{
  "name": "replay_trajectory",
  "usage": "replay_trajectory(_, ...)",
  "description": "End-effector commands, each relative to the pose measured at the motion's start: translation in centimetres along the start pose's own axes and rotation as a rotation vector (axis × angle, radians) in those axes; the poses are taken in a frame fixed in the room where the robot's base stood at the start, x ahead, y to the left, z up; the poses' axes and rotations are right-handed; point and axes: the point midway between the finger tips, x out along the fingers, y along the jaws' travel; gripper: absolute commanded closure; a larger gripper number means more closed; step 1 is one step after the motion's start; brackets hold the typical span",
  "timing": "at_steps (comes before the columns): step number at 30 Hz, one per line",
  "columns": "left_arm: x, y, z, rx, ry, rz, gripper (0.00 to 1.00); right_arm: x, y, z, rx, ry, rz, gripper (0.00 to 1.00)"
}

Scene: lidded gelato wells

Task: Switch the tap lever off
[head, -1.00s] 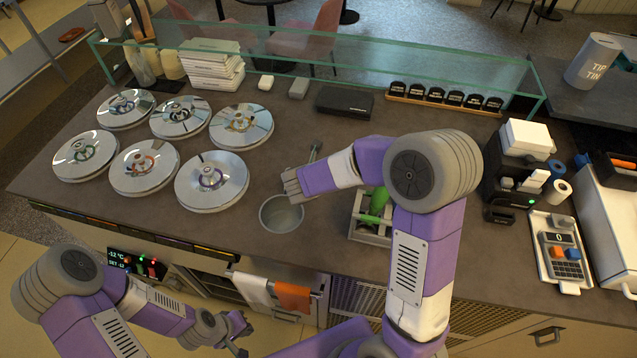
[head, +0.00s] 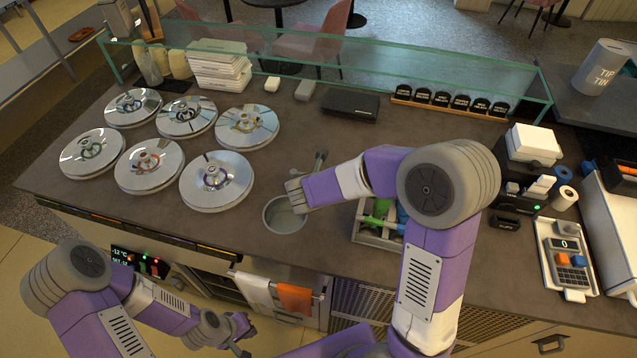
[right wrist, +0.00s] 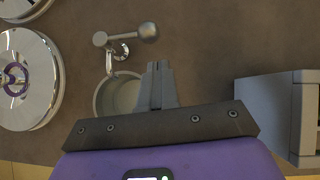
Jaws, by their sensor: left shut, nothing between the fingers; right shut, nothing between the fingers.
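The tap is a grey metal fixture at the round sink, partly hidden by my right arm in the head view. Its lever (head: 319,160) shows there as a short upright grey piece just beyond my right forearm. In the right wrist view the lever (right wrist: 148,32) has a round ball end, beyond my fingertips and apart from them. The round sink basin (head: 284,216) lies just in front of my right gripper (head: 292,190), which is shut and empty. The right fingertips (right wrist: 157,68) overlap the basin's right edge in the wrist view. My left gripper (head: 243,340) is shut and empty, low in front of the counter.
Several round metal well lids (head: 216,178) fill the counter's left side. A grey crate (head: 375,238) with green and blue items stands right of the sink, under my right arm. A glass guard (head: 330,62) runs along the back. Bare counter lies behind the tap.

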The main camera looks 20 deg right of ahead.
Motion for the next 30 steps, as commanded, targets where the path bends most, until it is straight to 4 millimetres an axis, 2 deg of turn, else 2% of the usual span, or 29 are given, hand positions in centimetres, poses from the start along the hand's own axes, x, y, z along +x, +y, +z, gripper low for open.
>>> replay_trajectory(1,0.1,-0.1,0.0,0.0,0.0,0.0,1.0,-0.9,0.3,-0.6,-0.004,-0.003,0.006,1.0)
replay_trajectory(6,-0.9,0.3,0.1,0.0,0.0,0.0,1.0,-5.3,0.0,-0.1,-0.001,-0.005,0.007,1.0)
replay_trajectory(13,-1.6,0.6,0.1,0.0,0.0,0.0,1.0,-9.3,-0.3,-0.2,-0.001,-0.003,0.005,1.0)
replay_trajectory(19,-1.8,0.7,0.1,0.0,0.0,0.0,1.0,-10.5,-0.4,-0.3,-0.002,0.0,0.003,1.0)
replay_trajectory(30,-1.7,0.6,0.1,0.0,0.0,0.0,1.0,-10.5,-0.4,-0.4,-0.002,0.0,0.003,1.0)
